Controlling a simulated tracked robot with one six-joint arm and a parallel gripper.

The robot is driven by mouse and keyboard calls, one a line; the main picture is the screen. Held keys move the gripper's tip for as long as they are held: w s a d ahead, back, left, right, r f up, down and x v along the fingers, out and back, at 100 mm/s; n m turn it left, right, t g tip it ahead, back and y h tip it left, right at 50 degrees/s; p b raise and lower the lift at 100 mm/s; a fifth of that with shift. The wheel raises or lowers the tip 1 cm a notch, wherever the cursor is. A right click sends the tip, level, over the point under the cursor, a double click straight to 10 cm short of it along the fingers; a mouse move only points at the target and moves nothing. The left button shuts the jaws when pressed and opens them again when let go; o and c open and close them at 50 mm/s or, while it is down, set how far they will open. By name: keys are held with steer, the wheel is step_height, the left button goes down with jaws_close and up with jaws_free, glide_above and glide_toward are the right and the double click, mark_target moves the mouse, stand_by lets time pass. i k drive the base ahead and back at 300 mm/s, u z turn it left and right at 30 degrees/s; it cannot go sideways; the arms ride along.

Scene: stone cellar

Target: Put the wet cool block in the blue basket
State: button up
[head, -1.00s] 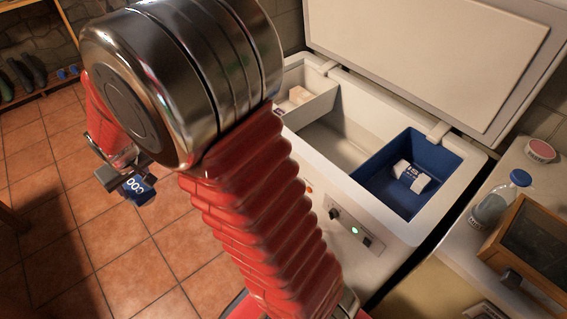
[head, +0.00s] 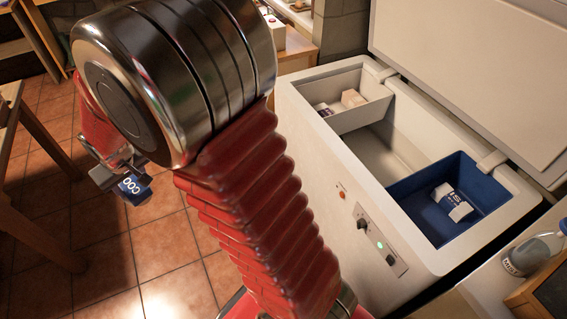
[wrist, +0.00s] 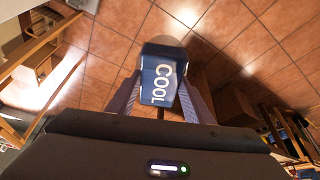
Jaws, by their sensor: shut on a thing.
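A dark blue block with white lettering (head: 135,187) hangs in my gripper (head: 118,178) at the left of the head view, above the tiled floor. In the wrist view my gripper (wrist: 158,100) is shut on this block (wrist: 160,86), which reads "COOL"; its top end looks grey. Whether it is wet I cannot tell. The blue basket (head: 482,188) sits in the right end of the open white chest freezer (head: 312,130). A white and blue pack (head: 452,203) lies inside the basket. My gripper is well left of the freezer, apart from it.
A white compartment (head: 350,118) at the freezer's left end holds small packs; the middle well is empty. The raised lid (head: 470,70) stands behind. A bottle (head: 535,252) stands on a counter at lower right. A wooden table (head: 35,125) is at far left, with clear floor between.

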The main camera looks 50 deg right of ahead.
mark_target(419, 224)
steer(key=u, duration=0.05)
steer(key=i, duration=0.8)
steer(key=z, duration=4.3)
steer(key=k, duration=0.15)
steer(key=u, duration=2.35)
steer(key=i, duration=0.5)
steer(key=u, duration=0.05)
